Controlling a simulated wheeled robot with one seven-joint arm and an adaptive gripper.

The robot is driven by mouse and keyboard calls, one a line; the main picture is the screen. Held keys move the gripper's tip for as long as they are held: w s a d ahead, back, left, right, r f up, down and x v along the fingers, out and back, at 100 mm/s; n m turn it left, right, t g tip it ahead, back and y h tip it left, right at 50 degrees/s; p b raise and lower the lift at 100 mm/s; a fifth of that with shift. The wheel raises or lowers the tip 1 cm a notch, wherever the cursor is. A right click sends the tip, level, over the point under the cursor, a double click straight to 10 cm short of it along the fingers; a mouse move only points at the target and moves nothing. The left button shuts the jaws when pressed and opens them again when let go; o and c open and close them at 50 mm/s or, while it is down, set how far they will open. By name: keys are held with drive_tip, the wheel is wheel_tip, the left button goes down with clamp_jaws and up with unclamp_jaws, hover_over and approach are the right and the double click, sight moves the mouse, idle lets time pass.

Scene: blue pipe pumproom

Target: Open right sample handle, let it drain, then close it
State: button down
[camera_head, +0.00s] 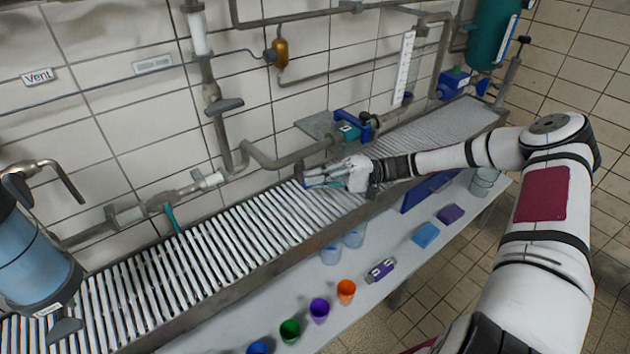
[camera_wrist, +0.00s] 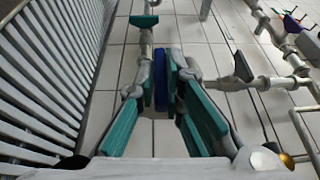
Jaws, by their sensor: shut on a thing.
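My gripper (camera_head: 312,182) is in the middle of the head view, low over the slatted grating and just below the wall pipe's end. In the wrist view, my gripper (camera_wrist: 160,82) has its teal-padded fingers on either side of a narrow blue handle (camera_wrist: 161,78), and it is shut on this handle. In the head view the fingers mostly hide the handle, so its angle is hard to tell. A teal handle (camera_head: 173,218) hangs on the pipe further left; it also shows at the top of the wrist view (camera_wrist: 143,21). I see no clear stream of liquid.
The slatted grating (camera_head: 215,260) runs along the tiled wall. A blue bracket-like handle (camera_head: 353,125) stands behind my gripper. Grey pipes (camera_head: 268,160) run close above it. Several cups, including an orange cup (camera_head: 346,290), stand on the ledge in front.

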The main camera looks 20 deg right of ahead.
drive_tip(key=c, duration=1.7)
unclamp_jaws()
drive_tip(key=s+d, duration=0.1)
drive_tip(key=d, duration=1.1)
drive_tip(key=shift+f, duration=0.15)
